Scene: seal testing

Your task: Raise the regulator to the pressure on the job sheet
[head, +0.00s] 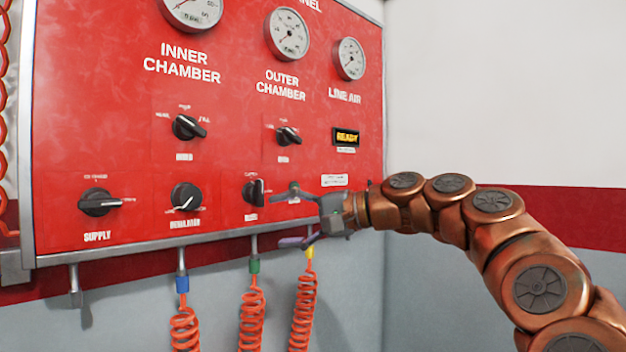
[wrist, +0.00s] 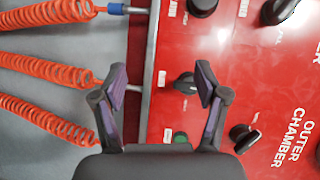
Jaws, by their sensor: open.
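The regulator (head: 185,197) is a round black knob with a white mark, low on the red panel (head: 95,150), above a label that seems to read REGULATOR. It also shows at the top edge of the wrist view (wrist: 203,7). My gripper (head: 280,218) is open and empty, right of the regulator and near the panel's lower edge. In the wrist view my fingers (wrist: 162,78) are spread wide, with the panel's metal edge between them. The line air gauge (head: 350,58) is at the upper right; its reading is too small to tell. No job sheet is in view.
A black knob (head: 253,192) sits between my gripper and the regulator. The supply knob (head: 99,202) is left of the regulator. A green button (wrist: 181,137) is close to my fingers. Orange coiled hoses (head: 251,318) hang below the panel. A small display (head: 346,136) shows yellow text.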

